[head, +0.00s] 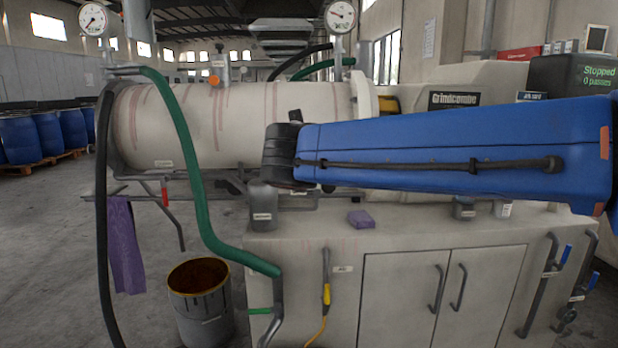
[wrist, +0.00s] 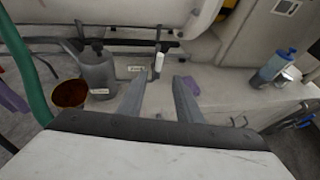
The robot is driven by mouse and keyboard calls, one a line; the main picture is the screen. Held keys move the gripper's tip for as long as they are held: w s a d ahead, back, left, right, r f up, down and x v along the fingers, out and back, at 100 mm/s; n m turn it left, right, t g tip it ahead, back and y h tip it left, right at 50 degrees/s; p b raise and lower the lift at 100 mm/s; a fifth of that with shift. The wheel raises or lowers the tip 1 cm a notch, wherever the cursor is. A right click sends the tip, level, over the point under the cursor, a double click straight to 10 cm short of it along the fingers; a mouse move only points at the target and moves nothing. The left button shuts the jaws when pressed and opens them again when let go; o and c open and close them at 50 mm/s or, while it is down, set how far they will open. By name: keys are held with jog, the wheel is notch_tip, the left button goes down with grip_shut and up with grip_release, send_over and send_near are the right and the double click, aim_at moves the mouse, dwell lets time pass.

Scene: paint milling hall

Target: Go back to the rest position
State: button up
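My gripper (wrist: 160,83) shows in the wrist view with its two grey fingers apart and nothing between them. It is above the cabinet top (wrist: 210,80). In the head view my blue arm stretches across the right half, and the gripper itself is not visible there. A small white bottle (wrist: 158,62) stands beyond the fingertips in the wrist view. A grey can (wrist: 98,75) with a label stands to the left of the fingers.
A pale horizontal mill cylinder (head: 250,125) lies behind the cabinet. A green hose (head: 190,170) and a black hose (head: 102,220) hang at left. An open bucket (head: 200,300) stands on the floor. A screen (head: 590,76) reads "Stopped, 0 passes".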

jog(key=s+d+f+m+g, duration=0.3)
jog(key=s+d+f+m, duration=0.3)
jog(key=d+m, duration=0.3)
jog(key=s+d+f+m+g, duration=0.2)
jog(key=s+d+f+m, duration=0.45)
jog(key=d, duration=0.45)
jog(key=s+d+f+m+g+y, duration=0.1)
jog(key=s+d+f+m, duration=0.1)
jog(key=s+f+m, duration=0.5)
jog(key=s+d+f+m+g+y, duration=0.1)
jog(key=s+d+f+m+g, duration=0.1)
jog(key=s+f+m, duration=0.5)
jog(key=s+m, duration=0.4)
jog(key=shift+f+y, duration=0.25)
jog(key=shift+y, duration=0.15)
